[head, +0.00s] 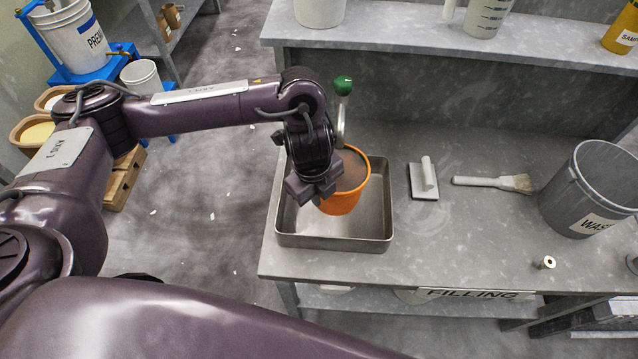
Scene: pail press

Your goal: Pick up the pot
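The orange pot (344,201) stands in a shallow metal tray (333,243) on the left end of the grey bench. It looks filled with something brown up to near its rim. My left gripper (318,188) points down at the pot's left front side and covers part of its rim and wall. Its fingers are dark against the pot, and I cannot tell whether they are open or shut, or whether they touch the pot. My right gripper is not in view.
A metal lever with a green knob (343,85) rises just behind the pot. A flat trowel (424,179), a brush (493,182) and a grey waste bucket (594,190) are to the right. A small spool-like part (546,262) lies near the front edge. A shelf (450,40) runs above.

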